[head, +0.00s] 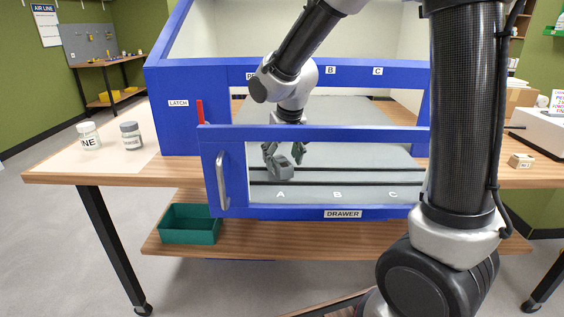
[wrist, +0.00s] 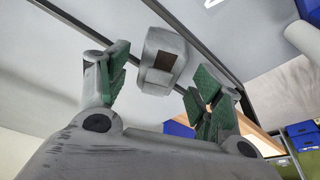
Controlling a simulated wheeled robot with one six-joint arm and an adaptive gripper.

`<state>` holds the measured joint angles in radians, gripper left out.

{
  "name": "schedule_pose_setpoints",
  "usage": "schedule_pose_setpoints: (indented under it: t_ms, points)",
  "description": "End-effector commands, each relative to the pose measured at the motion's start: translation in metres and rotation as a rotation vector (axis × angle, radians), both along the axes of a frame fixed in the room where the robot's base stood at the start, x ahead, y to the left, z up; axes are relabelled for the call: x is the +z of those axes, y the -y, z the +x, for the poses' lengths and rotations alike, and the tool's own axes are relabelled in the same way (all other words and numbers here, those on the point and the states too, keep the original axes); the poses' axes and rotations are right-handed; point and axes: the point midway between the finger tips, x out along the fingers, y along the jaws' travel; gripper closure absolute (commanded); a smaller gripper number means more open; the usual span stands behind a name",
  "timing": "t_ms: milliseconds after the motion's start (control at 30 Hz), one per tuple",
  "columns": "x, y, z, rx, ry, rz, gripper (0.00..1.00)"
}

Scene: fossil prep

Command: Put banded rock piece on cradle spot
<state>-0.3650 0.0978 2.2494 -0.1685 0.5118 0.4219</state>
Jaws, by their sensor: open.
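A grey blocky piece (head: 281,172), which I take to be the banded rock piece, sits low inside the blue enclosure, above the letter A. In the wrist view the piece (wrist: 163,60) shows a brownish-dark recessed face and lies between my fingers. My gripper (head: 284,155) is inside the enclosure, pointing down, with green-padded fingers spread on either side of the piece. In the wrist view my gripper (wrist: 160,78) is open, with gaps between both pads and the piece. I cannot make out which spot is the cradle spot.
The blue enclosure's front bar (head: 330,133) crosses before my gripper. Dark rails (head: 350,185) run across its grey floor near letters A, B and C. A red latch (head: 200,112) stands at left. Two jars (head: 131,136) and a green bin (head: 188,224) lie outside, left.

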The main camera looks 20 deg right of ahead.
Motion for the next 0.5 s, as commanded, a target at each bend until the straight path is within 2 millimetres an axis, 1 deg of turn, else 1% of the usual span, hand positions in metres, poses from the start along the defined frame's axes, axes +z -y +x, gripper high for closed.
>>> schedule_pose_setpoints:
  t_ms: [33, 100, 300, 400, 500]
  points:
    - [0.012, 0.000, -0.002, 0.001, 0.006, 0.002, 0.34]
    - [0.028, 0.000, -0.007, 0.001, 0.007, 0.002, 0.34]
    - [0.069, 0.001, -0.020, 0.002, 0.005, 0.002, 0.34]
    - [0.084, 0.002, -0.025, 0.001, 0.003, 0.001, 0.34]
    - [0.093, 0.002, -0.028, 0.001, 0.002, 0.001, 0.34]
